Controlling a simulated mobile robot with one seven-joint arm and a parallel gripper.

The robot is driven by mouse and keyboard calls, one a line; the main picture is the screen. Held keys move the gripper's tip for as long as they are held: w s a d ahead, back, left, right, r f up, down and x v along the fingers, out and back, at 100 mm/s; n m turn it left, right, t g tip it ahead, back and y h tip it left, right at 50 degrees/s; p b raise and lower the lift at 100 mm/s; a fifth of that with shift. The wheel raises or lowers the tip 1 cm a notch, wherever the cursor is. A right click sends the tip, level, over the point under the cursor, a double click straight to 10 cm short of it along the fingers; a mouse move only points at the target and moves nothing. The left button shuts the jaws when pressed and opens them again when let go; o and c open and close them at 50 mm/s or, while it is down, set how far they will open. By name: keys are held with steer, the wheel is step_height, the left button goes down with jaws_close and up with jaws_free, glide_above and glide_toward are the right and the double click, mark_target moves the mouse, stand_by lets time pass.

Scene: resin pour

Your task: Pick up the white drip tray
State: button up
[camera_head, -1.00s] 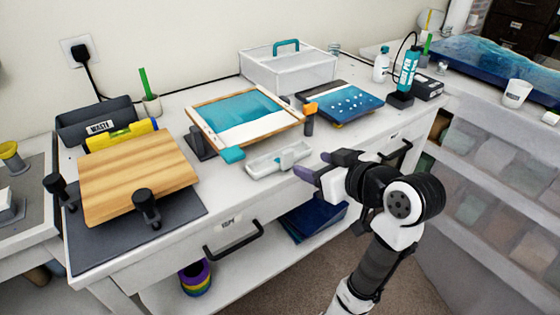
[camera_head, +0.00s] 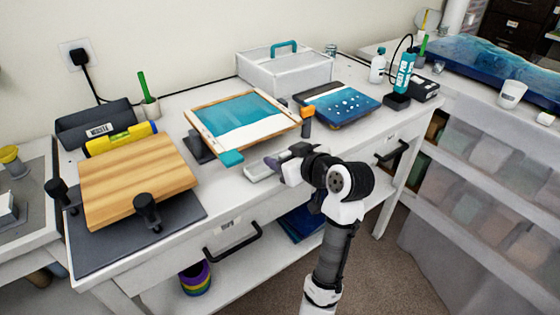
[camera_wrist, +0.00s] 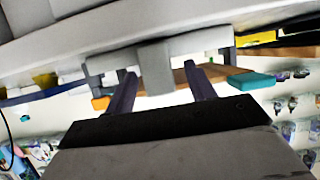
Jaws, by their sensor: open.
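The white drip tray (camera_head: 257,173) lies at the front of the workbench, below the teal-and-white framed panel. Its right part is hidden behind my gripper (camera_head: 281,159).
The framed panel (camera_head: 240,122) with a teal corner piece (camera_head: 231,158) is close behind the tray. An orange-topped clamp (camera_head: 306,122) stands right of it, beside a blue panel (camera_head: 337,104). A wooden board (camera_head: 138,178) is at left. Drawer handles (camera_head: 233,245) stick out in front.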

steer(key=c, duration=1.1)
steer(key=shift+c, duration=0.2)
steer(key=shift+r, duration=0.15)
